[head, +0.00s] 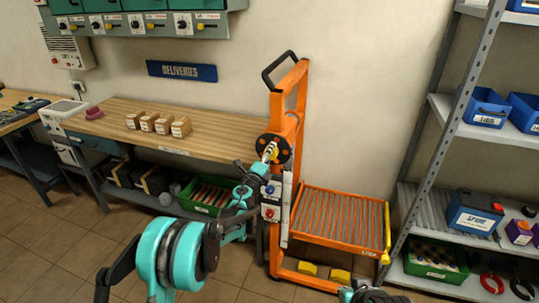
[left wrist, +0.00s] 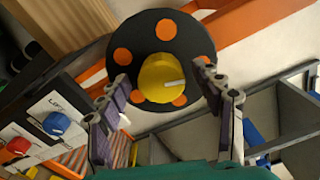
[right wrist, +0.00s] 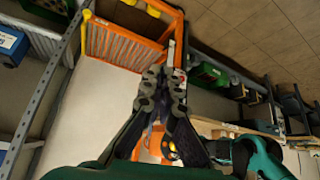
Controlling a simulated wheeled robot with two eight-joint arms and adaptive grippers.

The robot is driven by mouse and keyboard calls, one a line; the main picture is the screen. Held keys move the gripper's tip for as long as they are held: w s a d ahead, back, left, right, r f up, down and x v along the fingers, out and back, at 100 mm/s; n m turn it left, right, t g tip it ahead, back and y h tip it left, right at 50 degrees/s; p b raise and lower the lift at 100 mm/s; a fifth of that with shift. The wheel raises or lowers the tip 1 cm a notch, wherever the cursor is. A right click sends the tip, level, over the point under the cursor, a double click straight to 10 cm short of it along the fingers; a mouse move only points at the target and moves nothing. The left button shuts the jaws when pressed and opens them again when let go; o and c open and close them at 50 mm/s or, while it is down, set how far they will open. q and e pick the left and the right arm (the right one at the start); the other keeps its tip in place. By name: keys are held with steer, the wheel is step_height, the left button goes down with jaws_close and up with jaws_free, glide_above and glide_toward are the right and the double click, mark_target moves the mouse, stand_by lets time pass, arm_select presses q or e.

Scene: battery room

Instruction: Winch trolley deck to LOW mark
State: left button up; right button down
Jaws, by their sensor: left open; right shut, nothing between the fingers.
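The orange trolley (head: 303,110) stands against the wall. Its roller deck (head: 340,218) is low on the frame, level as far as I can tell. The winch is a black disc with orange spots (left wrist: 120,56) and a yellow hub (left wrist: 160,75) with a white line. It also shows on the mast in the head view (head: 284,149). My left gripper (left wrist: 163,77) is open, its fingers either side of the yellow hub; contact is unclear. A panel (head: 270,198) with blue and red knobs sits below the winch. My right gripper (right wrist: 160,74) is shut and empty. The LOW mark is not readable.
A wooden bench (head: 110,123) with several small boxes stands left of the trolley. A metal shelf rack (head: 440,135) with blue bins and a battery (head: 474,212) stands right. Yellow blocks (head: 340,275) lie on the trolley base. Floor is clear at lower left.

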arm_select(q)
steer(key=v, duration=1.1)
steer(key=shift+w, duration=0.1)
arm_select(e)
steer(key=c, duration=2.3)
jaws_free()
